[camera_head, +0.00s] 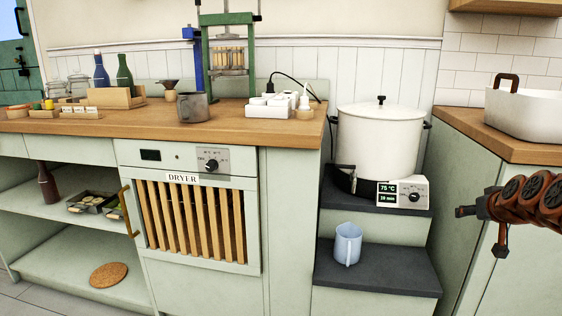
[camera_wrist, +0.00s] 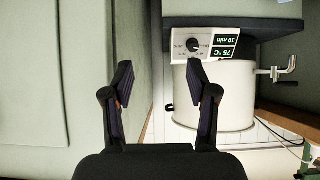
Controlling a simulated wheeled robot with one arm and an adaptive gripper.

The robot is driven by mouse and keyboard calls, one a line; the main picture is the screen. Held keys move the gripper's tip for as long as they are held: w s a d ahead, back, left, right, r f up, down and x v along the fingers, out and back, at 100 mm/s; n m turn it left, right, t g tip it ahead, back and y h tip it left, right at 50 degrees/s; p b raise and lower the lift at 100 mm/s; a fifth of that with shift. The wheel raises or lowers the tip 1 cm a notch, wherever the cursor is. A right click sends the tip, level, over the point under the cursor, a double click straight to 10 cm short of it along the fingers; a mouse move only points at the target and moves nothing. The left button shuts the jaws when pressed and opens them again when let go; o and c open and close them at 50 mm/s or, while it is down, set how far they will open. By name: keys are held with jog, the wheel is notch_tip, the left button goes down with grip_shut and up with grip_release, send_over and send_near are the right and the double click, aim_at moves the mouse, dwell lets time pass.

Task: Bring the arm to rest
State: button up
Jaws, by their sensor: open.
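My arm reaches in from the right edge of the head view, with my gripper (camera_head: 480,230) in front of the right-hand cabinet. In the wrist view my gripper (camera_wrist: 160,92) shows two dark fingers spread wide apart with nothing between them. The wrist view looks past the fingers, upside down, at a white pot (camera_wrist: 222,110) and its control box (camera_wrist: 200,42). The gripper is apart from the pot and touches nothing that I can see.
The white pot (camera_head: 380,135) stands on a dark step, with a blue jug (camera_head: 347,244) on the step below. A white basin (camera_head: 525,112) sits on the right counter. A dryer (camera_head: 195,205) with wooden slats and open shelves (camera_head: 75,265) are at left. The floor gap before the steps looks clear.

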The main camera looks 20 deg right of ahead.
jog(key=w+a+r+n+y+p, duration=0.1)
jog(key=w+a+r+p, duration=0.15)
jog(key=a, duration=0.35)
jog(key=w+a+r+n+y+p, duration=0.1)
jog(key=w+a+r+y+p, duration=0.2)
jog(key=a, duration=0.4)
jog(key=w+a+r+n+p, duration=0.1)
jog(key=w+a+r+p, duration=0.15)
jog(key=a+p, duration=0.3)
jog(key=s+a+r+n+g+y+p, duration=0.1)
jog(key=a+r+g+p, duration=0.15)
jog(key=a+p, duration=0.45)
jog(key=s+a+r+n+g+y+p, duration=0.15)
jog(key=a+r, duration=0.25)
jog(key=a, duration=0.7)
jog(key=s+a+r+g+p, duration=0.3)
jog(key=s+a+r+p, duration=0.2)
jog(key=s+a+p, duration=0.45)
jog(key=s+a+r+g+p, duration=0.2)
jog(key=s+a+r+p, duration=0.1)
jog(key=s+p, duration=0.3)
jog(key=s+a+r+n+g+p, duration=0.1)
jog(key=s+a+r+p, duration=0.2)
jog(key=s+p, duration=0.3)
jog(key=shift+s+r+g, duration=0.4)
jog(key=shift+s+r, duration=0.35)
jog(key=shift+s, duration=0.45)
jog(key=shift+a+h, duration=0.1)
jog(key=shift+h, duration=0.15)
